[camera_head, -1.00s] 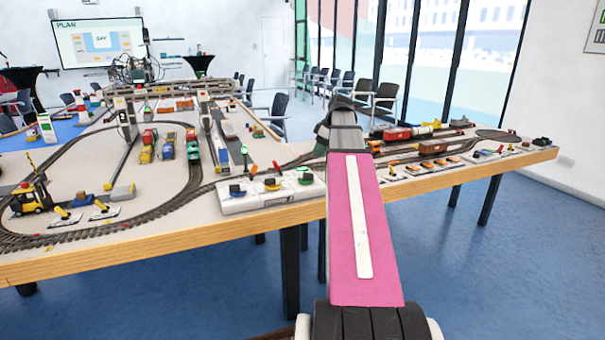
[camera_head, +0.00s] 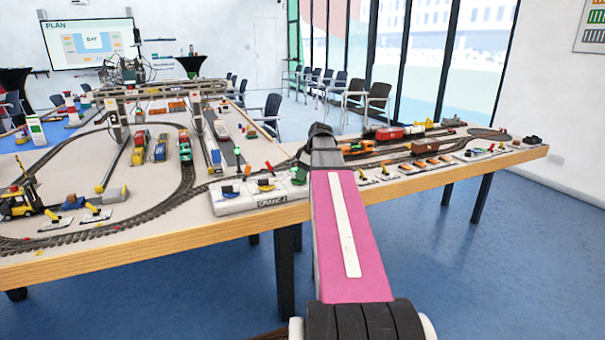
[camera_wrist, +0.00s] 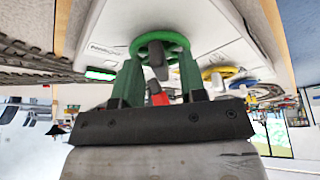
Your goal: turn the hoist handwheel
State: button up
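A white control panel (camera_head: 235,203) with dark lettering lies at the table's front edge in the head view. It carries a green handwheel (camera_head: 299,176) at its right end, partly behind my arm. In the wrist view the green handwheel (camera_wrist: 176,39) lies just beyond my fingertips, with a grey knob (camera_wrist: 157,60) on it. My gripper (camera_wrist: 160,62) has two dark green fingers spread apart, one on each side of the knob. I cannot tell whether they touch the wheel. A yellow wheel (camera_wrist: 218,73) and a blue wheel (camera_wrist: 243,83) are further along the panel.
Model railway tracks (camera_head: 150,212) and a toy forklift (camera_head: 22,203) lie left of the panel. A gantry crane (camera_head: 160,92) stands behind. Wagons (camera_head: 425,148) and small levers are to the right. Blue floor in front of the table is clear.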

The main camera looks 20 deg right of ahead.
grip_shut()
jog(key=shift+a+m, duration=0.1)
jog(key=shift+m, duration=0.2)
jog(key=shift+s+a+m+t+h, duration=0.1)
jog(key=shift+s+m+t+h, duration=0.15)
jog(key=shift+m, duration=0.75)
jog(key=m, duration=0.1)
jog(key=m+t+h, duration=0.1)
jog(key=m, duration=0.1)
jog(key=shift+a+m, duration=0.2)
jog(key=shift+m, duration=0.1)
jog(key=m+h, duration=0.1)
jog(key=m, duration=0.3)
jog(key=m+h, duration=0.1)
jog(key=m, duration=0.1)
jog(key=shift+a+h, duration=0.35)
jog(key=shift+m, duration=0.3)
